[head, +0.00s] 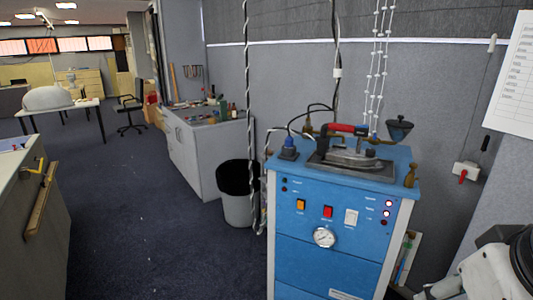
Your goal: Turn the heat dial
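A blue steam-iron station (290,245) stands against the grey wall, right of the middle. On its front is a round white-faced dial with a metal rim (324,237); it looks like a gauge. A clothes iron (345,158) with a red and black handle rests flat on a dark plate on top. A small dark knob (370,152) shows at the iron's right side; I cannot tell whether it is the heat dial. Part of my white and black arm shows at the lower right corner, apart from the station. My gripper's fingers are not in view.
The front panel has an orange switch (300,204), a red switch (327,211) and a white switch (351,216). Cords hang above the station. A grey bin (238,207) stands at its left. A wall switch box (466,172) is at the right. Carpet at left is clear.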

